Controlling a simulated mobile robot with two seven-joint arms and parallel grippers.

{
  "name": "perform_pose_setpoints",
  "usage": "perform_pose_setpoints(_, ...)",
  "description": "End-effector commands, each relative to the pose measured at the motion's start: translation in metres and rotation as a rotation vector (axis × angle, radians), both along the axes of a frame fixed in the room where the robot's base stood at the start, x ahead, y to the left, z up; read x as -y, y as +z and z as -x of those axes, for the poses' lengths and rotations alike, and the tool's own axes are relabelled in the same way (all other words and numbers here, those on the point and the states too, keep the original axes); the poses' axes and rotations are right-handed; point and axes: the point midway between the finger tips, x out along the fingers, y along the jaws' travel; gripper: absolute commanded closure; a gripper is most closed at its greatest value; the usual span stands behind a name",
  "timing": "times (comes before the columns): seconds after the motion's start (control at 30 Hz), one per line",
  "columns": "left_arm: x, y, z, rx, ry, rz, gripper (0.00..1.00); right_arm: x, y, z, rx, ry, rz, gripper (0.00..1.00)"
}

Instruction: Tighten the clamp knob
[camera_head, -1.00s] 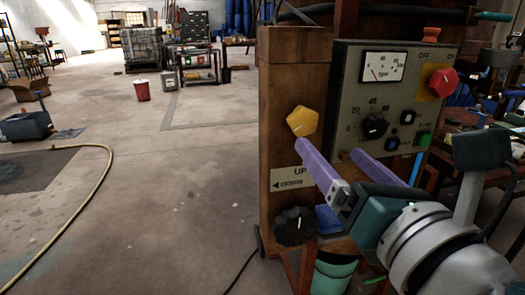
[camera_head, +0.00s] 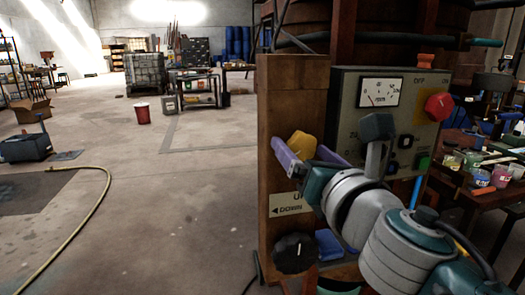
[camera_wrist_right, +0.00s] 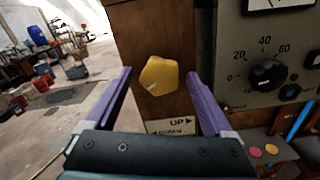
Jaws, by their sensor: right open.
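The yellow lobed knob (camera_head: 302,144), which looks like the clamp knob, is on the front of a wooden post (camera_head: 290,76), above a white UP/DOWN label (camera_head: 287,208). My right gripper (camera_head: 300,149) has purple fingers, open, one on each side of the yellow knob in the picture. In the right wrist view, the knob (camera_wrist_right: 159,76) sits between the fingertips (camera_wrist_right: 160,71) with a gap on both sides. I cannot tell whether the tips reach past its face. My left gripper is not in view.
A grey control panel (camera_head: 348,117) with a gauge (camera_head: 380,92) and a red button (camera_head: 438,106) is right of the post. A black knob (camera_head: 295,253) is lower down. A cluttered table (camera_head: 500,205) stands at right. The floor at left is mostly free, with a yellow hose (camera_head: 100,195).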

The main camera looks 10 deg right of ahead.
Motion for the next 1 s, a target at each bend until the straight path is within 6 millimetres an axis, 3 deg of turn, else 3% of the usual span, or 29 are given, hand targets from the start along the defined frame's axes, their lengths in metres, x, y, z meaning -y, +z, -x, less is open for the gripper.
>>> perform_pose_setpoints(0.07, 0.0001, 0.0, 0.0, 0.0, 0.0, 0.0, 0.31, -0.0001, 0.0, 0.0002, 0.0, 0.0, 0.0, 0.16)
perform_pose_setpoints(0.8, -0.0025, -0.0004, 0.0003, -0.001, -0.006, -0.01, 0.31, 0.0, -0.0001, 0.0005, 0.0, 0.0, 0.0, 0.99)
perform_pose_setpoints(1.0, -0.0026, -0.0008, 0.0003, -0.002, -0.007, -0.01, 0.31, 0.0, -0.0002, 0.0005, 0.0, 0.0, -0.012, 0.99)
